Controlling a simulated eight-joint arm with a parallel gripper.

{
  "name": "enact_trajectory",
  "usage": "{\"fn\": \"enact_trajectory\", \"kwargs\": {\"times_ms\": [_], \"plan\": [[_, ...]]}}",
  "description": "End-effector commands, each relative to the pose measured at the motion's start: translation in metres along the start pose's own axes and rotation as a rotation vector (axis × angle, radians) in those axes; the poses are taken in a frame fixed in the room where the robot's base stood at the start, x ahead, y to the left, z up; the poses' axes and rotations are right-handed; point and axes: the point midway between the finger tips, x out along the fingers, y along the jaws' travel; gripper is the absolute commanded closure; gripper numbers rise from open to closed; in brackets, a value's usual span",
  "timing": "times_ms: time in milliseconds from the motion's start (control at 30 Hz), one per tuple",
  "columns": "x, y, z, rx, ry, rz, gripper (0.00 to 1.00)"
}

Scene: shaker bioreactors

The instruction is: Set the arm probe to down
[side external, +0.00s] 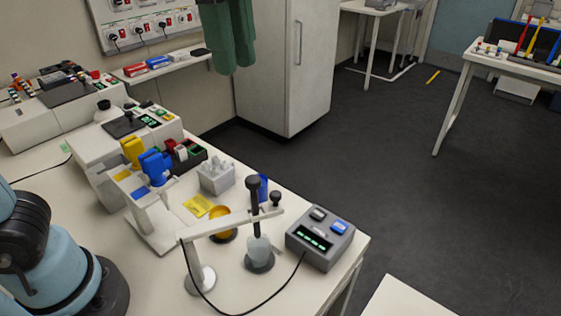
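The arm probe (254,207) is a dark upright rod with a thick black top, carried by a light horizontal arm (215,227) on a post with a round base (200,280). A small dark knob (276,198) sits near the arm's end. The probe's lower part reaches a translucent grey vessel (259,248) on a dark round base; how deep its tip sits cannot be told. A grey meter box (320,238) with a lit display and a blue button stands to the right, with a black cable beside it. My gripper is out of view; only my arm's blue links show at lower left.
The white bench (150,290) is clear at front left.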

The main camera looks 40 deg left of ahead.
Motion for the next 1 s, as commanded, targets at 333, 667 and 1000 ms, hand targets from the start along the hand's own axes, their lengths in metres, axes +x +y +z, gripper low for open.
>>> {"fn": "enact_trajectory", "kwargs": {"times_ms": [333,667,1000], "plan": [[0.029,0.009,-0.003,0.018,-0.024,-0.010,1.00],[0.079,0.008,-0.002,0.018,-0.023,-0.010,1.00],[0.129,0.008,-0.001,0.018,-0.023,-0.010,1.00]]}}
